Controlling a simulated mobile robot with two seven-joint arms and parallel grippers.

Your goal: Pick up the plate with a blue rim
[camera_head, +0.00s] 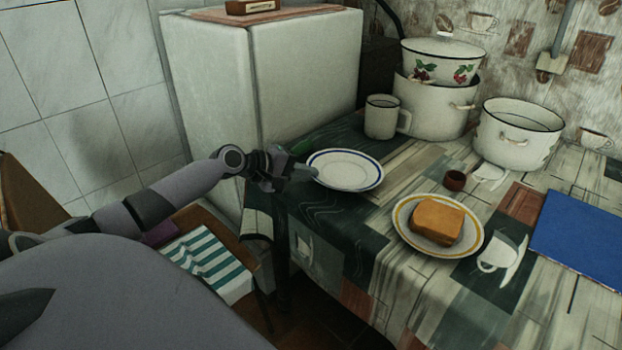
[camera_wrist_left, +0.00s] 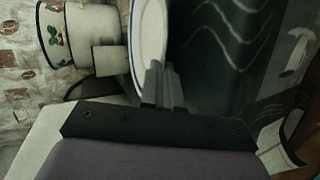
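The white plate with a blue rim (camera_head: 345,169) lies near the left end of the table, by the corner of the white cabinet. My left gripper (camera_head: 312,173) is at the plate's left edge, its fingertips at the rim. In the left wrist view the plate (camera_wrist_left: 149,35) shows edge-on at the top, and the fingers of my left gripper (camera_wrist_left: 163,80) overlap its near end. The fingers look close together; I cannot tell whether the rim is between them. My right gripper is not in view.
A yellow-rimmed plate (camera_head: 465,246) with bread (camera_head: 436,225) stands to the right. Behind are a white mug (camera_head: 381,118), a large pot (camera_head: 425,108) with a flowered pot (camera_head: 428,65) on it, and another pot (camera_head: 515,140).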

